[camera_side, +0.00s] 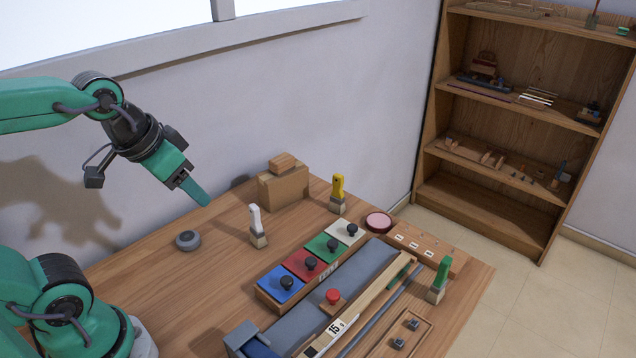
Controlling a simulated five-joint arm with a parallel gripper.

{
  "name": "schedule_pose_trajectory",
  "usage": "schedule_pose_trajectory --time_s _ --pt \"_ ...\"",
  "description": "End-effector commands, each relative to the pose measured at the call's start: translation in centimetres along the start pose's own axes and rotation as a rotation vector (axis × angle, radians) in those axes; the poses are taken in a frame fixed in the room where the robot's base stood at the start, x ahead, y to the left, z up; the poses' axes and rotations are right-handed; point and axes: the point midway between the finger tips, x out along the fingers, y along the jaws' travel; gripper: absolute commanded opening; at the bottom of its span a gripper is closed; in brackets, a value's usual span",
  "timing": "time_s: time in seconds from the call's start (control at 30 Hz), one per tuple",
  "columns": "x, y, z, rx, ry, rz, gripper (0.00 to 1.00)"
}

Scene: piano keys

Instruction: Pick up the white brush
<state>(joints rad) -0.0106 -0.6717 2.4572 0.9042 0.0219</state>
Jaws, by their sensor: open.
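The white brush (256,226) stands upright on the wooden table, with its white handle up and its bristle end down. It is left of the row of coloured blocks. My gripper (203,197) is in the air, up and to the left of the brush, and points down to the right. It is open and holds nothing that I can see. The gap between its fingers is hard to make out from this side. Nothing hides the brush.
A yellow brush (338,193) and a green brush (439,279) also stand on the table (180,275). A grey round knob (188,240) lies left of the white brush.

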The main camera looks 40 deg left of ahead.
Motion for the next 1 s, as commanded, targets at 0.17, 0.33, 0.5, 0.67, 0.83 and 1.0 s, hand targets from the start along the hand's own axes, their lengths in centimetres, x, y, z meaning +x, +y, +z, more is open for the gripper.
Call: schedule_pose_trajectory --time_s 0.17,0.33,0.5,0.67,0.83,1.0 --pt "1.2 -0.4 -1.7 0.018 -0.063 -0.004 0.51" --pt "2.8 -1.0 -3.5 0.038 -0.127 -0.005 0.51" --pt "4.8 -1.6 -5.1 0.059 -0.190 -0.003 0.51" --pt "6.9 -2.2 -6.4 0.077 -0.249 0.002 0.51" --pt "9.6 -2.9 -7.6 0.097 -0.312 0.011 0.51" --pt "12.4 -3.7 -8.4 0.114 -0.374 0.022 0.51"
